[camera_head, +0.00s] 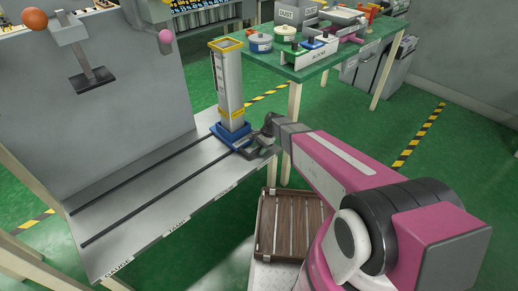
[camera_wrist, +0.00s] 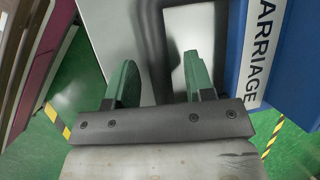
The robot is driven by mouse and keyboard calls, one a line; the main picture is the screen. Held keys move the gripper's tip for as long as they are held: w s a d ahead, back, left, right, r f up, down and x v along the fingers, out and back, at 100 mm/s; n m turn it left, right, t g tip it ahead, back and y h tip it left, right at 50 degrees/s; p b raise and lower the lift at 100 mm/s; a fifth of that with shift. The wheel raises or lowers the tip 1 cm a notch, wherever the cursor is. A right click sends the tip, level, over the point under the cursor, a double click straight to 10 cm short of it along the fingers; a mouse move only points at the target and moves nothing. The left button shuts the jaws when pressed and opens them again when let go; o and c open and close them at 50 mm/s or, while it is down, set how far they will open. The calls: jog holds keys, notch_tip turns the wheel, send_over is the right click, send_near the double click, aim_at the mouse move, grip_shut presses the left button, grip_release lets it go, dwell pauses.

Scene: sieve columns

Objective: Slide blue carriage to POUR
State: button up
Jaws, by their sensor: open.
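The blue carriage (camera_head: 229,136) sits at the right end of two dark rails and bears a tall grey column with a yellow rim (camera_head: 226,44). In the wrist view the carriage (camera_wrist: 288,50) fills the right side, with a white label reading "ARRIAGE", its first letter cut off. My gripper (camera_head: 258,146) is beside the carriage, on its near right side. In the wrist view my gripper (camera_wrist: 162,82) has its two green fingers apart. A dark bent bar (camera_wrist: 155,45), apparently the carriage's handle, shows between the fingers. Whether either finger touches it is unclear.
The rails left of the carriage are clear. A grey panel (camera_head: 90,100) stands behind. A green table (camera_head: 335,62) with containers is at back right; a brown crate (camera_head: 290,225) is below.

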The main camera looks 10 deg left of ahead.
grip_shut()
jog(key=s+a, duration=0.5)
jog(key=s, duration=0.1)
jog(key=s+a, duration=0.6)
jog(key=s, duration=0.1)
jog(key=s+a, duration=0.6)
jog(key=s, duration=0.1)
dwell(0.4)
grip_release()
jog(key=v, duration=1.1)
jog(key=shift+f, duration=0.1)
